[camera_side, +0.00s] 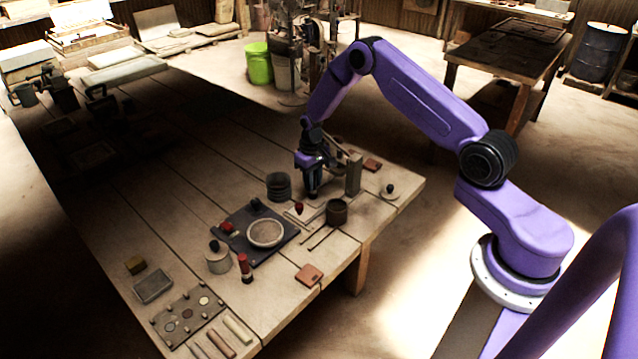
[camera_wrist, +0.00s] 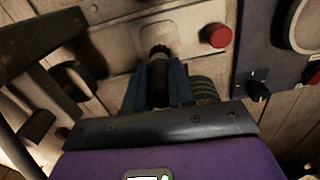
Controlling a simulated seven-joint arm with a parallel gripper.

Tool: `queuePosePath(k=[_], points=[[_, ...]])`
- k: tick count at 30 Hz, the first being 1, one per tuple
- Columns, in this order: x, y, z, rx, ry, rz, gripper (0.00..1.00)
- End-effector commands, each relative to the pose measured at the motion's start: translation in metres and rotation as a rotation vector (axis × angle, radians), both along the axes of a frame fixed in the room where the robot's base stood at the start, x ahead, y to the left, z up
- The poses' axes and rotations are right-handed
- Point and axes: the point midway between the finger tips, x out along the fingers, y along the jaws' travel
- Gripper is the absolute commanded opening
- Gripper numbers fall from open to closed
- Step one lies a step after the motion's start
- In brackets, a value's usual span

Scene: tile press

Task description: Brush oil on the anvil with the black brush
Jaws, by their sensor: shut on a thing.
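My gripper (camera_side: 312,190) is low over the far right part of the workbench, just left of an upright brown block (camera_side: 353,174). In the wrist view its two blue-grey fingers (camera_wrist: 158,85) are shut on a black cylindrical handle (camera_wrist: 158,72), which looks like the black brush. I cannot tell for certain which surface is the anvil.
A dark ribbed cylinder (camera_side: 279,187) stands left of my gripper and a dark cup (camera_side: 337,212) stands in front. A dark slab (camera_side: 236,236) bears a pale round dish (camera_side: 265,233). A lidded pot (camera_side: 218,259) and a red-topped bottle (camera_side: 245,268) stand near.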

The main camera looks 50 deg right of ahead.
Motion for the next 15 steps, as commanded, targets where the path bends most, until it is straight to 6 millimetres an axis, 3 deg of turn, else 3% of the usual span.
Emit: queuePosePath(k=[8,15], points=[[0.020,0.000,0.001,0.000,-0.001,0.000,0.00],[0.002,0.000,0.003,0.000,0.002,0.000,0.00]])
